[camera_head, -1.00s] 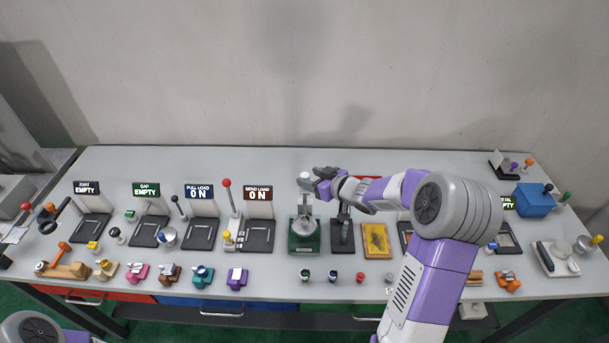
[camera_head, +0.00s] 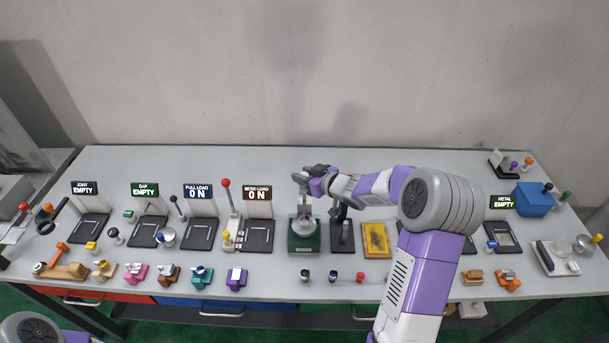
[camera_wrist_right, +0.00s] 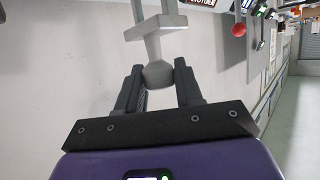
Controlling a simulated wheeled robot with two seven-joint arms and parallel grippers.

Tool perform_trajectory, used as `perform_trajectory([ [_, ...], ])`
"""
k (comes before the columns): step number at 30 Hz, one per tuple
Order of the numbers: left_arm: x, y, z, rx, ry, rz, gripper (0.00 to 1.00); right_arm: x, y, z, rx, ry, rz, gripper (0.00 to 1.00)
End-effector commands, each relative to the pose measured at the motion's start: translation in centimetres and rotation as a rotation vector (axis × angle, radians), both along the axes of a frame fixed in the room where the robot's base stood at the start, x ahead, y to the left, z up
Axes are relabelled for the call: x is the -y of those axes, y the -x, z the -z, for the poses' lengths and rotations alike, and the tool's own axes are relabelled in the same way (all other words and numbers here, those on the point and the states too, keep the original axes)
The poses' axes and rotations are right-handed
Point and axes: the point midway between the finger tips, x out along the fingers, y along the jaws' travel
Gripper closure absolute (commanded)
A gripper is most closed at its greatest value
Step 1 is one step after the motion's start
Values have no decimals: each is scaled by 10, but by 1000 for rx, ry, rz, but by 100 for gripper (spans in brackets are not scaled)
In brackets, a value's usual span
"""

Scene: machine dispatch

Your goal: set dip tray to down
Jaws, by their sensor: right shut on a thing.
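A device with a green base (camera_head: 304,247) and a round grey piece stands at the middle of the bench. A grey post rises from it to a pale knob at the top. My right gripper (camera_head: 306,178) is at the top of this post and is shut on the pale knob. The right wrist view shows the knob (camera_wrist_right: 158,75) between the two dark fingers, with a grey crosspiece (camera_wrist_right: 155,35) beyond it. No label naming the dip tray is readable. My left gripper is not in view.
A black stand (camera_head: 343,236) and a yellow tray (camera_head: 376,240) are right of the green base. A red-knobbed lever (camera_head: 227,184) and a "MEND LOAD ON" sign (camera_head: 257,193) are to its left. Several small knobs line the bench front. My right arm covers part of the bench's right half.

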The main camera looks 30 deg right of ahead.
Motion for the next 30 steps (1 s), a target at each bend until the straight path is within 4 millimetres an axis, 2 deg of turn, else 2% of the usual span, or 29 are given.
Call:
perform_trajectory([
  [5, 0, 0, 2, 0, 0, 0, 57, 0, 0, 2, 0, 0, 0, 100],
  [8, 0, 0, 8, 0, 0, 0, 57, 0, 0, 11, -1, -1, -1, 100],
  [19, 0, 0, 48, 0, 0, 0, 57, 0, 1, 73, -3, 0, 0, 100],
  [30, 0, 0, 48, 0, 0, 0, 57, 0, 2, 77, -9, -1, 1, 100],
])
